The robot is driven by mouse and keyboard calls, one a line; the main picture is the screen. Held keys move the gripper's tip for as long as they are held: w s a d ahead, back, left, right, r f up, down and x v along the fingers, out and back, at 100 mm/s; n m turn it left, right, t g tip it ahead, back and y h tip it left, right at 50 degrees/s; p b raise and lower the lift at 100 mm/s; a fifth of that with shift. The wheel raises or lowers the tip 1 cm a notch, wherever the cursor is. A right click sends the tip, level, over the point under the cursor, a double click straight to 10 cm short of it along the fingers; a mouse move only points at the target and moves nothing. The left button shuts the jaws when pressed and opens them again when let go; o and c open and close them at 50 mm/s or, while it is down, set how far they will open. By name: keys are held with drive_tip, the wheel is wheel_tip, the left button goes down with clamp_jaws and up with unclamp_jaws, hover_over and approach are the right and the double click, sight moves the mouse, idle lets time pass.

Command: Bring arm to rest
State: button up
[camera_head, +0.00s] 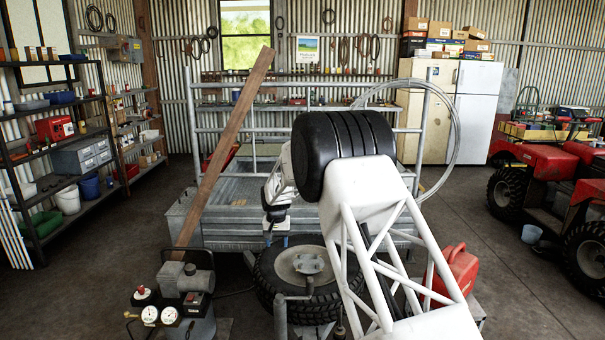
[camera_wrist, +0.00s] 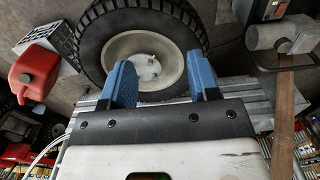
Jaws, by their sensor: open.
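My gripper (camera_wrist: 162,80) shows in the wrist view with its two blue fingers spread wide apart and nothing between them. A tyre on a pale wheel (camera_wrist: 145,58) lies beyond the fingertips, and I cannot tell how far off. In the head view my arm reaches forward, with a white lattice link and a black ribbed joint at its bend. My gripper (camera_head: 275,238) hangs down left of the joint, above the wheel with the tyre (camera_head: 268,283). Its fingers are small there, and the arm hides part of the view behind it.
A metal trailer (camera_head: 240,225) with a rail frame stands behind the arm, and a wooden plank (camera_head: 225,145) leans on it. A compressor (camera_head: 185,280) with gauges stands front left. A red fuel can (camera_head: 458,270) is right of the arm. Open floor lies left and right.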

drive_tip(key=s+a, duration=1)
drive_tip(key=s+d, duration=1.1)
drive_tip(key=s, duration=0.1)
hover_over(310, 278)
drive_tip(key=shift+s+a, duration=0.2)
drive_tip(key=shift+s, duration=0.1)
drive_tip(key=f, duration=0.9)
drive_tip(key=shift+w+d+f, duration=0.25)
drive_tip(key=shift+f, duration=0.75)
clamp_jaws()
